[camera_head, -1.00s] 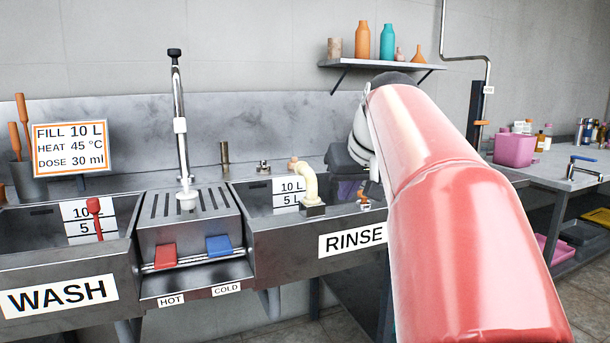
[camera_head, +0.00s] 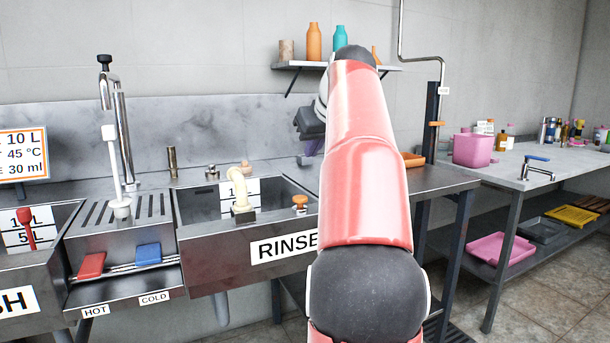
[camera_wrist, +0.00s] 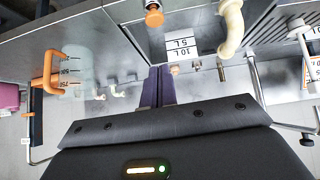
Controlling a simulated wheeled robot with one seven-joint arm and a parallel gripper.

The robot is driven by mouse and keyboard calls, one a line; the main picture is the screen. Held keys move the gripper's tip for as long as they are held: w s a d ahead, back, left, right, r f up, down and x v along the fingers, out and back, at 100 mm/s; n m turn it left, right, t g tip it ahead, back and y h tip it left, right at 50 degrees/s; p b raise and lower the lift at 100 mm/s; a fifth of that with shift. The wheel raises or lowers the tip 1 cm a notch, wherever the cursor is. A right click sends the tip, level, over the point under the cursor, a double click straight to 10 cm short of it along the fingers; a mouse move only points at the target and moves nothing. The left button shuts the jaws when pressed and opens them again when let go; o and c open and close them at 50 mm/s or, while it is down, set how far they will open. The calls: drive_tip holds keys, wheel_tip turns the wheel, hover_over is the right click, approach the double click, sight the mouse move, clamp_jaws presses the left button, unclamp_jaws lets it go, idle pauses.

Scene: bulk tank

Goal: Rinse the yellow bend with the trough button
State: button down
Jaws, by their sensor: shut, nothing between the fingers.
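The pale yellow bend (camera_head: 239,188) stands at the rinse trough (camera_head: 200,252), its lower end at a small dark block by the front rim. It also shows in the wrist view (camera_wrist: 233,28). An orange button-like knob (camera_head: 300,203) is to its right at the trough's front rim; an orange cap (camera_wrist: 154,17) shows in the wrist view. My gripper (camera_wrist: 158,86) has its purple fingers together and empty. In the head view it is raised behind and right of the knob, partly hidden by my red arm, apart from bend and knob.
Red (camera_head: 91,265) and blue (camera_head: 148,254) pedals marked hot and cold sit left of the rinse trough. A tall faucet (camera_head: 122,140) rises behind them. A translucent graduated jug (camera_wrist: 88,65) shows in the wrist view.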

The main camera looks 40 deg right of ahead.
hover_over(302, 199)
wheel_tip(302, 199, down, 7)
drive_tip(key=shift+w+a+f+b, duration=0.1)
drive_tip(key=shift+f+b, duration=0.1)
drive_tip(key=shift+b, duration=0.25)
wheel_tip(302, 199, down, 2)
drive_tip(key=shift+f+b, duration=0.2)
drive_tip(key=shift+b, duration=0.35)
drive_tip(key=shift+f, duration=0.65)
drive_tip(key=shift+s+f+b, duration=0.2)
drive_tip(key=shift+f+b, duration=0.7)
drive_tip(key=shift+f, duration=0.65)
wheel_tip(302, 199, up, 6)
drive_tip(key=p, duration=0.4)
drive_tip(key=shift+a+r+p, duration=0.15)
drive_tip(key=shift+r+p, duration=0.05)
drive_tip(key=shift+p, duration=0.15)
drive_tip(key=v, duration=0.9)
drive_tip(key=shift+s+b, duration=0.25)
drive_tip(key=shift+b, duration=0.15)
